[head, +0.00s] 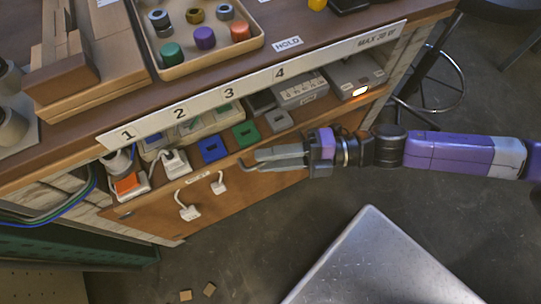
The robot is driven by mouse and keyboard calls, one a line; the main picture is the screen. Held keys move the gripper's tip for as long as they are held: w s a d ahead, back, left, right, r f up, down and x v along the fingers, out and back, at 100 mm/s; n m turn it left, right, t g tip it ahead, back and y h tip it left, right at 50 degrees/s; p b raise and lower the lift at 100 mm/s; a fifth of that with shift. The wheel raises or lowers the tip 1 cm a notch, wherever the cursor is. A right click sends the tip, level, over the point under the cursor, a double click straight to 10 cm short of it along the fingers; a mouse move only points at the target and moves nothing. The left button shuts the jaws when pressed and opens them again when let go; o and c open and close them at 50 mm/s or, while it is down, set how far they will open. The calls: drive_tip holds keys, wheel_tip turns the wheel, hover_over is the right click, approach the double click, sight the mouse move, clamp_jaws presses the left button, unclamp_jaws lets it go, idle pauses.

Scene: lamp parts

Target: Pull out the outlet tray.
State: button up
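The outlet tray (255,185) looks to be the low wooden-fronted shelf under the bench top, below a white strip numbered 1 to 4. It carries a power outlet with an orange part (129,184), a white plug (176,163), a blue block (212,149), a green block (245,133) and a grey block (279,120). My gripper (262,160) reaches in from the right, its two grey fingers pointing left at the tray's front edge. A narrow gap shows between the fingers. I cannot tell whether they touch the edge.
Two white plugs (189,212) hang on the wooden front. A tan tray of coloured knobs (205,35) stands on the bench top. A metal-topped surface (375,265) stands in front, at lower right. A stool (440,85) is at right. Bare floor lies between.

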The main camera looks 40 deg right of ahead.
clamp_jaws()
idle(1.2)
